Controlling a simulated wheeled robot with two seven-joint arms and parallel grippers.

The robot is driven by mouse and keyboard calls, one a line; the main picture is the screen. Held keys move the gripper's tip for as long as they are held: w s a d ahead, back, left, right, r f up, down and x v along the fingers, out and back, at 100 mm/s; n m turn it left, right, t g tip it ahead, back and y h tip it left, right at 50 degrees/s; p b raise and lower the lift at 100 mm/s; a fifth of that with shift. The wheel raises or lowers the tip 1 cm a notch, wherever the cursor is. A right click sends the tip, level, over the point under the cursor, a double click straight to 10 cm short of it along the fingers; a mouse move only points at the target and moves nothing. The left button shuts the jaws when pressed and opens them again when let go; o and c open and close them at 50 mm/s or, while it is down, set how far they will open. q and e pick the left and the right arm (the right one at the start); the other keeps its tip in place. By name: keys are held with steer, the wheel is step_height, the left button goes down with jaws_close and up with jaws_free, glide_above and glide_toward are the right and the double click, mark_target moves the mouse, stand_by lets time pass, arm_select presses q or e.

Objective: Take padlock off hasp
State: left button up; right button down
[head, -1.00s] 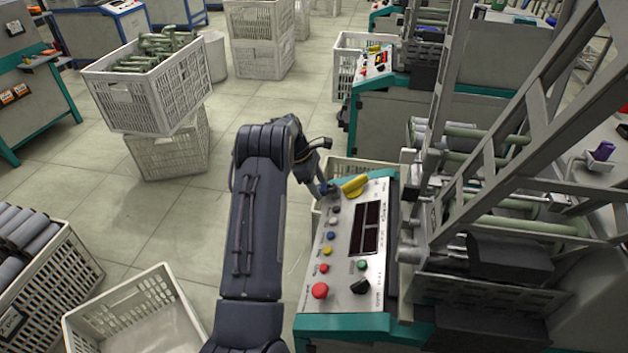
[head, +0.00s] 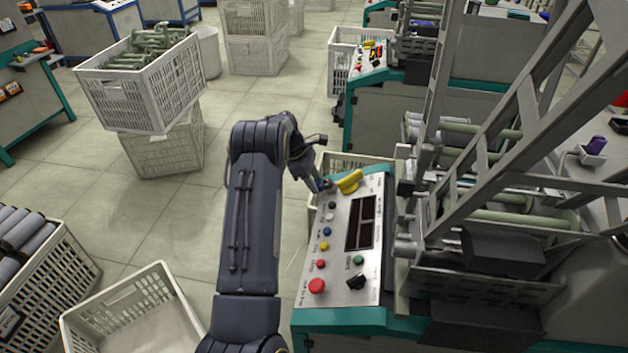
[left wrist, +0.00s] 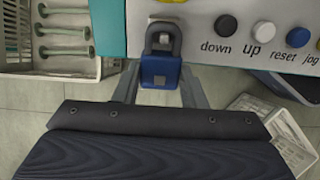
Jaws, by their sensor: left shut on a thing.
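The blue padlock (left wrist: 160,73) hangs upright at the edge of the white control panel (left wrist: 225,12) in the left wrist view, its dark shackle (left wrist: 163,37) upward. The shackle overlaps a small grey metal hasp (left wrist: 165,20); I cannot tell whether it still passes through it. My left gripper (left wrist: 158,86) has one finger on each side of the padlock body and is shut on it. In the head view my left gripper (head: 322,184) is at the panel's far left corner, beside the yellow handle (head: 349,181); the padlock is tiny there. My right gripper is not in view.
The panel carries several buttons, including a red one (head: 317,286), and a dark display (head: 361,222). The winding machine's grey frame (head: 500,150) rises to the right. White crates (head: 135,312) stand on the floor at left. Open floor (head: 180,225) lies left of my arm.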

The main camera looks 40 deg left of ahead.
arm_select(q)
steer(key=shift+w+d+r+p, duration=0.25)
steer(key=shift+w+d+p, duration=0.1)
steer(key=shift+d, duration=0.1)
stand_by(0.6)
steer(key=shift+r, duration=0.1)
steer(key=shift+r, duration=0.15)
steer(key=shift+s+a+r+p, duration=0.1)
steer(key=shift+s+r+p, duration=0.05)
steer(key=shift+r+p, duration=0.3)
steer(key=shift+s+a+r+p, duration=0.3)
steer(key=shift+a+r+p, duration=0.25)
steer(key=shift+r+p, duration=0.2)
steer(key=p+v, duration=0.2)
steer(key=shift+s+a+r, duration=0.1)
steer(key=shift+a+r, duration=0.1)
steer(key=shift+r, duration=0.15)
